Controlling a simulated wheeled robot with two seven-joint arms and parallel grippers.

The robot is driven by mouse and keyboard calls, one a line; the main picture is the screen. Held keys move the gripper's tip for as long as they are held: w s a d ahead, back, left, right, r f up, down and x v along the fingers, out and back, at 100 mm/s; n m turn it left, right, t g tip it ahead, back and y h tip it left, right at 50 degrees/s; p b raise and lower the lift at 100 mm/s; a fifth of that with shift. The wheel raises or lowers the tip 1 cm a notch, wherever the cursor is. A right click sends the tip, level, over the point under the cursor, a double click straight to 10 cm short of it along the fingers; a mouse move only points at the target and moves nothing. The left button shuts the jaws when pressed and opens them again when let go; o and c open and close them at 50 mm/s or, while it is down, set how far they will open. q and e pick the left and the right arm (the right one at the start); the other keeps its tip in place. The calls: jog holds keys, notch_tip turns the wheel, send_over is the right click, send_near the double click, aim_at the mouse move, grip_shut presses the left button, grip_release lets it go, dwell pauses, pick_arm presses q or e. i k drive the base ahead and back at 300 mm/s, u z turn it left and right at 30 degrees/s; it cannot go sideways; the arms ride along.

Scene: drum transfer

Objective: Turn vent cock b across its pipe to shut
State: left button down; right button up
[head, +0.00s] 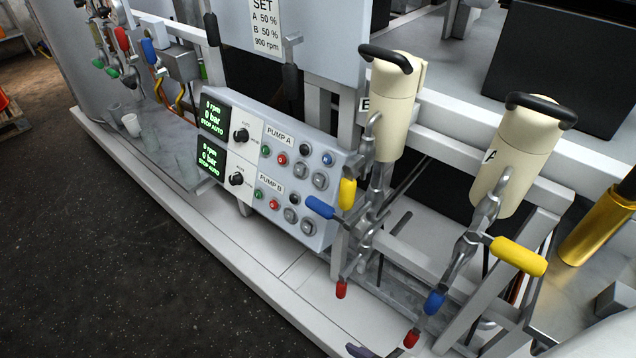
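Two cream cylinders with black top handles stand on the frame at the right. The right cylinder (515,150) carries the letter A. A letter plate, partly hidden and perhaps B, is beside the left cylinder (394,105). Under the left one, the pipework has a yellow lever (347,194) standing roughly upright, a blue lever (320,207) pointing left, and a red lever (341,290) hanging down. Under A, a yellow lever (518,256) sticks out to the right, and blue (433,303) and red (411,338) levers point down. I cannot tell which lever is vent cock b.
A pump control panel (272,130) with green displays stands left of the pipework. A white frame rail and base edge (215,235) run along the front. A gold cylinder (597,225) is at the right edge. Dark floor (100,260) is open at the lower left.

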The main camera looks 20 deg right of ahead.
aim_at(348, 184)
jog(key=u, duration=0.9)
jog(key=i, duration=2.9)
jog(key=z, duration=4.95)
jog(key=i, duration=0.5)
jog(key=u, duration=0.1)
